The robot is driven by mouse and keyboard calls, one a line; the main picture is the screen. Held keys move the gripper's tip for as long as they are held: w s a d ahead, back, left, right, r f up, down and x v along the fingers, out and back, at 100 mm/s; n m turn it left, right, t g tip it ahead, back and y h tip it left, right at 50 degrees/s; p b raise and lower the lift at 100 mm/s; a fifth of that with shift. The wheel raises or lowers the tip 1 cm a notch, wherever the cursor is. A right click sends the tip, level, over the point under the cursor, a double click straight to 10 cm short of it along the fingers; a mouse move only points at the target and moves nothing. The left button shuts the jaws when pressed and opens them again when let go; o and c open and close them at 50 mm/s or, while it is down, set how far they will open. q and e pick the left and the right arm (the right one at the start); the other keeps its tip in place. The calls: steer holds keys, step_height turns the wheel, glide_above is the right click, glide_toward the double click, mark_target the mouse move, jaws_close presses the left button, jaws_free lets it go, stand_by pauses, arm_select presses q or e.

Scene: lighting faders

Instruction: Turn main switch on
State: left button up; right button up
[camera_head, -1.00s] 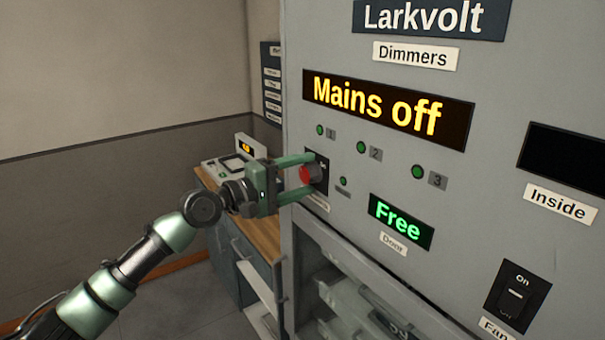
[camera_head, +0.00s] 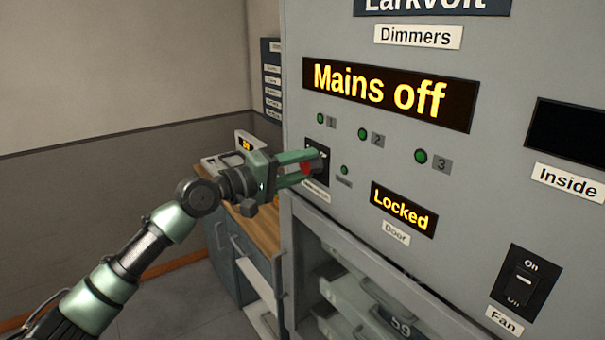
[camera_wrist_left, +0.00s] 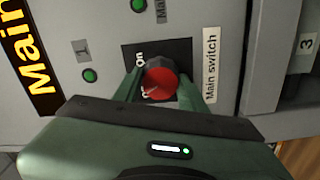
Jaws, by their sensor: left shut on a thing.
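The main switch is a red round knob (camera_wrist_left: 160,79) on a black plate (camera_wrist_left: 178,50) marked "On", with a "Main switch" label beside it in the left wrist view. In the head view the red knob (camera_head: 307,168) is partly hidden by my fingers. My left gripper (camera_head: 304,167) is shut on the knob, with a green finger on each side of it. The mains display (camera_head: 388,93) reads "Mains off" in yellow. The door display (camera_head: 403,209) reads "Locked" in yellow. My right gripper is not in view.
Green lamps (camera_head: 421,156) numbered 1 to 3 sit beside the switch. A fan rocker switch (camera_head: 525,282) is at the lower right. Below is an open bay with a module (camera_head: 350,295). A wooden desk (camera_head: 262,233) with drawers stands behind my left arm.

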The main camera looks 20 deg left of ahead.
arm_select(q)
steer(key=m+b, duration=0.1)
steer(key=m, duration=0.1)
steer(key=m+b, duration=0.1)
steer(key=shift+f+m+b, duration=0.3)
steer(key=shift+m+b, duration=0.1)
steer(key=m+b, duration=0.2)
steer(key=m, duration=0.1)
steer(key=shift+m, duration=0.3)
steer(key=m+b, duration=0.2)
steer(key=m, duration=0.1)
steer(key=shift+m, duration=0.3)
steer(key=shift+d+r+m+b, duration=0.1)
steer(key=shift+m+b, duration=0.75)
steer(key=shift+m, duration=0.95)
steer(key=o, duration=1.4)
steer(key=shift+r, duration=0.1)
steer(key=shift+c, duration=0.2)
steer(key=shift+s, duration=0.1)
